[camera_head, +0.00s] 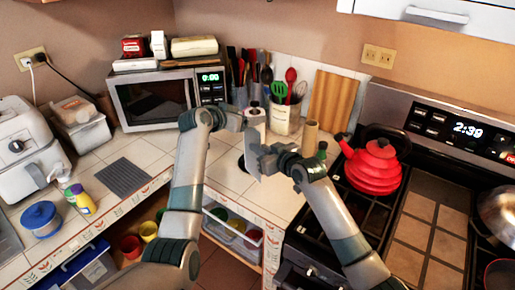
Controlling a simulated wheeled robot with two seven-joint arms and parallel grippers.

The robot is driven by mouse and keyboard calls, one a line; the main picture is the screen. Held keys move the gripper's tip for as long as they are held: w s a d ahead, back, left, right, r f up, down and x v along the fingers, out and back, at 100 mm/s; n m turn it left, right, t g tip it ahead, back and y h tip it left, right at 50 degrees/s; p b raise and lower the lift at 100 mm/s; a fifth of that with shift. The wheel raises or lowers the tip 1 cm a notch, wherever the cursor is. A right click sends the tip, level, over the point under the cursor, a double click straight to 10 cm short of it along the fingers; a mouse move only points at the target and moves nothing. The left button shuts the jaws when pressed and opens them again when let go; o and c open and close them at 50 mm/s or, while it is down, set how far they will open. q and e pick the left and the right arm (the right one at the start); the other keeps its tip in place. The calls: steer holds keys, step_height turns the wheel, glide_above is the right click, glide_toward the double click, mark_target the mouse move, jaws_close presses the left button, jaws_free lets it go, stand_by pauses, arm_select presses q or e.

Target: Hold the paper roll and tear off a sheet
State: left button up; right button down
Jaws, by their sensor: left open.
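The white paper roll (257,130) stands upright on the tiled counter, in front of the utensil pots, with a dark knob at its top. Its lower part is hidden by my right gripper, and its left side is partly covered by my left gripper. My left gripper (243,121) is open at the roll's upper left side; I cannot tell whether it touches the roll. My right gripper (254,158) is lower, in front of the roll's base. A pale flat patch shows at its fingers, and I cannot tell whether it is paper or part of the gripper.
A microwave (153,104) and a green-spooned utensil pot (285,119) stand behind. A brown cylinder (310,138) and a green bottle (321,152) stand close to my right arm. A red kettle (374,166) sits on the stove at right. Free counter lies around the grey mat (123,177).

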arm_select(q)
steer(key=v, duration=0.6)
stand_by(0.6)
